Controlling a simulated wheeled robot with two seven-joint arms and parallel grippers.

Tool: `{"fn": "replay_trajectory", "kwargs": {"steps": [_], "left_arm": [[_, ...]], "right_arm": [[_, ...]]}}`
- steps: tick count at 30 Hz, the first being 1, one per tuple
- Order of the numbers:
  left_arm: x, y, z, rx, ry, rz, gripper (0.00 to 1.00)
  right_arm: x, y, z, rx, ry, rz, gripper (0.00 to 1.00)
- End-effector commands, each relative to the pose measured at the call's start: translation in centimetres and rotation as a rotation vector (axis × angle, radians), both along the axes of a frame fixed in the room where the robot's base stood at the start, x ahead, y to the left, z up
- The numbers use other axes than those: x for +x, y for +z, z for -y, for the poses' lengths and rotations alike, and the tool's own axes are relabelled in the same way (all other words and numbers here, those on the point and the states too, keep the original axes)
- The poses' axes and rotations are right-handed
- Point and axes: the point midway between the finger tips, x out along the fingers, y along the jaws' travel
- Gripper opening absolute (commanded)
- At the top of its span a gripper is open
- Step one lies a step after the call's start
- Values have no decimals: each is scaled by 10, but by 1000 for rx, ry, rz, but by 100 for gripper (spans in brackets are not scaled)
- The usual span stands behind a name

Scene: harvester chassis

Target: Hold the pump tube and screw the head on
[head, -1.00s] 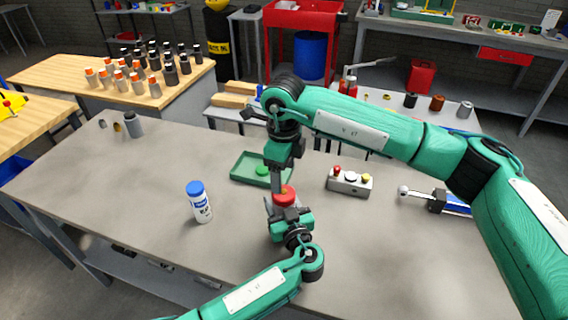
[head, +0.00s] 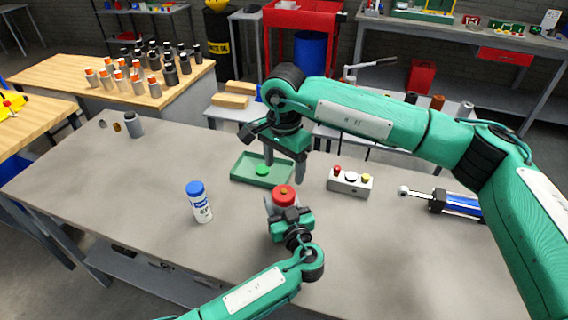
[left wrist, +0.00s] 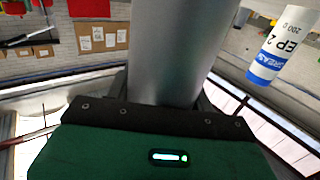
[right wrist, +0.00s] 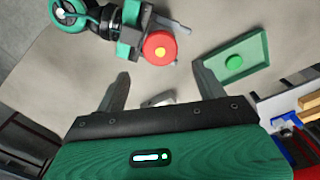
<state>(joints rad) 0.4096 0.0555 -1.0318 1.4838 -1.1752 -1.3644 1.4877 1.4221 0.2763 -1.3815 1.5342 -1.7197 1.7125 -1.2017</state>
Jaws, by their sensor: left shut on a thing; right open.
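The pump tube is a grey cylinder, seen close in the left wrist view (left wrist: 178,50). My left gripper (head: 286,216) is shut on it and holds it upright above the table. The red head (head: 284,194) sits on the tube's top end; how tightly it is seated cannot be told. It also shows in the right wrist view (right wrist: 159,48), with a small yellow centre. My right gripper (head: 285,178) is open and empty, its fingers pointing down just behind and above the red head. In the right wrist view the head is beyond the fingertips, apart from them.
A green tray (head: 248,178) with a green disc lies behind the tube. A white, blue-capped bottle (head: 200,204) stands to the left. A button box (head: 349,184) and a blue cylinder (head: 457,205) lie to the right. The front left tabletop is clear.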

Motion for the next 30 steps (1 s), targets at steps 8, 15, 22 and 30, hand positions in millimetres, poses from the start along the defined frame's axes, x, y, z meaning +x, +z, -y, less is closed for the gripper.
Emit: {"fn": "replay_trajectory", "kwargs": {"steps": [8,15,22,30], "left_arm": [[0,1,0,0,1,1,0],[0,0,0,0,1,1,0],[0,1,0,0,1,1,0],[0,1,0,0,1,1,0]], "right_arm": [[0,0,0,0,1,0,71],[-1,-20,0,0,-1,-4,71],[0,-56,0,-1,-2,-2,71],[0,-79,0,0,-2,0,71]]}}
